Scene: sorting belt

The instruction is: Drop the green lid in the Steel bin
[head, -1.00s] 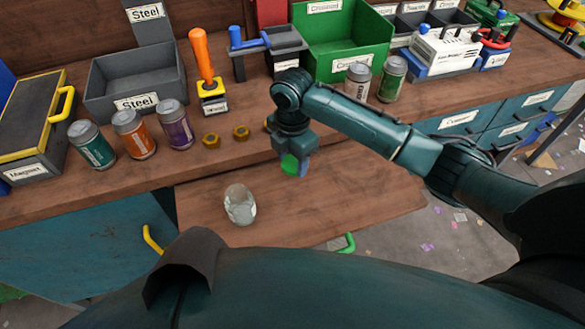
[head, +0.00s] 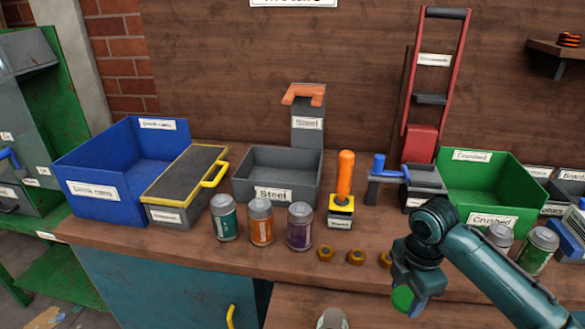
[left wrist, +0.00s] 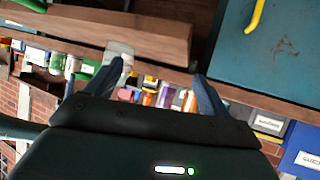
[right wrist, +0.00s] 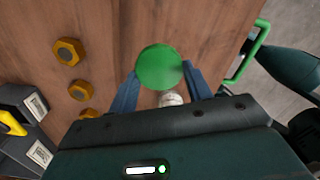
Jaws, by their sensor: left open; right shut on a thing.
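The green lid (head: 403,298) is a round flat disc between the fingers of my right gripper (head: 410,300), which is shut on it above the front of the bench. The lid (right wrist: 159,67) also shows between the blue fingertips in the right wrist view. The Steel bin (head: 277,193) is an open grey box with a "Steel" label at the back of the bench, left of my right gripper; its visible inside looks empty. My left gripper (left wrist: 160,80) is open and empty in the left wrist view and is not seen in the head view.
Teal, orange and purple cans (head: 261,222) stand in front of the Steel bin. A blue bin (head: 120,170) and yellow-handled box (head: 187,180) are left; a green Crushed bin (head: 490,185) is right.

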